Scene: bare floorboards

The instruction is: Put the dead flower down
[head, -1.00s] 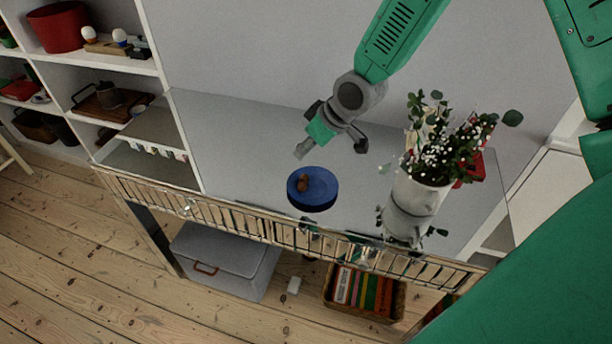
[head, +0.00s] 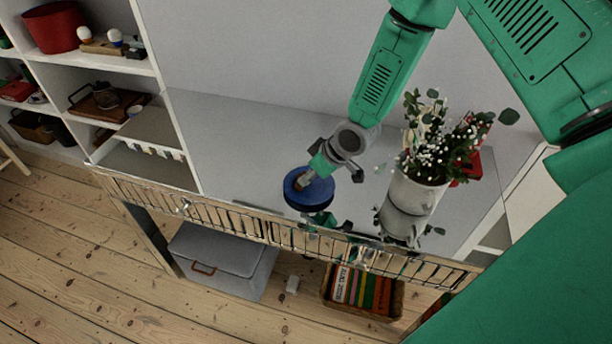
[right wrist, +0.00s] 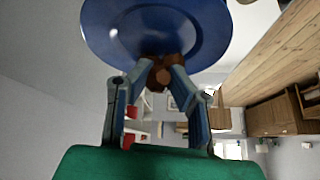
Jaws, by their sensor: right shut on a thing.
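A round dark-blue plate (head: 320,192) lies on the shiny grey top, left of the vase. It also shows in the right wrist view (right wrist: 205,30). My right gripper (head: 305,180) reaches down over the plate. In the right wrist view its two fingers (right wrist: 159,70) are shut on a small brown thing (right wrist: 158,78) at the plate. The brown thing could be the dead flower, but its shape is too small to tell. In the head view the fingers mostly hide it. My left gripper is not in view.
A white vase (head: 415,193) with white flowers and green leaves (head: 440,140) stands right of the plate, with a red thing (head: 468,166) behind it. The grey top (head: 235,135) is clear to the left. Shelves with a red pot (head: 53,29) stand at far left.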

